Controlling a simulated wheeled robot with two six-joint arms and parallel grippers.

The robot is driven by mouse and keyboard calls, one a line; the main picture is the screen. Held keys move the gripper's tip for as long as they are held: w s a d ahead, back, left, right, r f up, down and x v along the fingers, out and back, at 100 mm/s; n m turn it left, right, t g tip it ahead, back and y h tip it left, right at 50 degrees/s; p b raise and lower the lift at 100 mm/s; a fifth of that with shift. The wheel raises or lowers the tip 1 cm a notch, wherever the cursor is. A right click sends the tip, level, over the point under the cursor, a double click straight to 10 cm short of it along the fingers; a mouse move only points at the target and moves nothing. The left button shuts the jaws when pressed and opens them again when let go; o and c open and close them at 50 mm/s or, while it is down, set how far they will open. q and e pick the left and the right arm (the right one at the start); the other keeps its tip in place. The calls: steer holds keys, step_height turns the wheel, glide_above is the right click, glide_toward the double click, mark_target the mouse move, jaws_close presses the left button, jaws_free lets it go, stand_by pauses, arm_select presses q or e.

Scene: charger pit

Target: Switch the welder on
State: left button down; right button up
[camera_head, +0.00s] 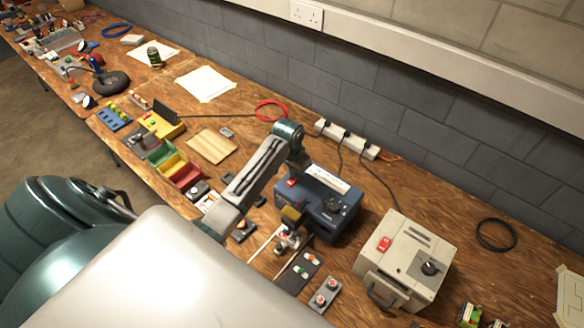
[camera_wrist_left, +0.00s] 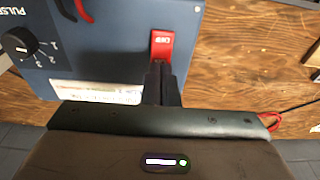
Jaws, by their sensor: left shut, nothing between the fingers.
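The blue machine (camera_head: 340,222), which I take to be the welder, sits on the wooden bench. It has a black dial and a red switch (camera_head: 291,183) at its far left corner. In the left wrist view the blue machine (camera_wrist_left: 95,55) shows lettering starting "PULS" beside a numbered dial (camera_wrist_left: 19,43). The red rocker switch (camera_wrist_left: 161,46) carries white lettering that I cannot read surely. My left gripper (camera_head: 297,166) is over that corner. In the wrist view its fingers (camera_wrist_left: 160,68) are together and empty, right at the switch; I cannot tell if they touch it. My right gripper is not in view.
A cream box (camera_head: 410,250) with a red switch and a dial stands right of the blue machine. A power strip (camera_head: 347,139) with plugs lies behind, along the wall. Small parts and button boxes (camera_head: 325,294) lie in front. Colored bins (camera_head: 174,163) stand to the left.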

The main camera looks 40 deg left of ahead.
arm_select(q)
steer(key=shift+f, duration=0.65)
steer(key=shift+r+p, duration=0.75)
steer(key=shift+r, duration=2.85)
steer(key=shift+f, duration=0.1)
